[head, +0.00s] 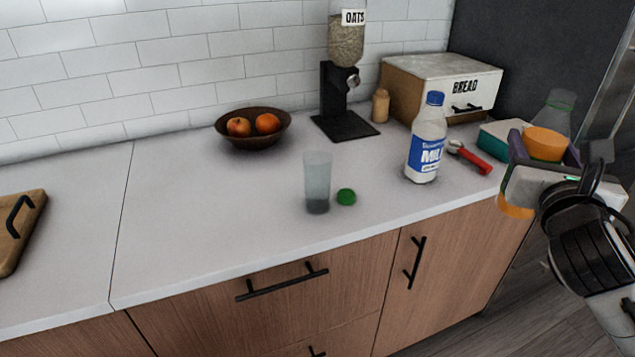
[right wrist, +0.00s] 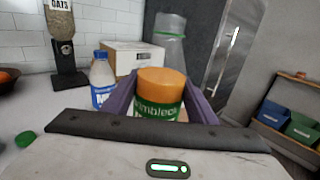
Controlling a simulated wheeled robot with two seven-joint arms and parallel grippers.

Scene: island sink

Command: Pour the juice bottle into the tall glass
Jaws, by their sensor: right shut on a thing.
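The tall glass (head: 317,183) stands upright on the counter near its front edge, clear with a darker base; I see no juice in it. A green cap (head: 346,197) lies just right of it, and also shows in the right wrist view (right wrist: 25,139). My right gripper (head: 545,152) is shut on the juice bottle (head: 547,140), well to the right of the glass. The bottle is roughly upright, with a clear upper part, orange juice and a green label (right wrist: 160,110). The gripper hides part of its body. My left gripper is not in view.
A milk bottle (head: 427,140) stands between the glass and my right gripper. A red-handled tool (head: 474,160), bread box (head: 440,85), oat dispenser (head: 345,100) and fruit bowl (head: 253,140) are behind or beside it. A cutting board (head: 18,230) lies far left. Counter left of the glass is clear.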

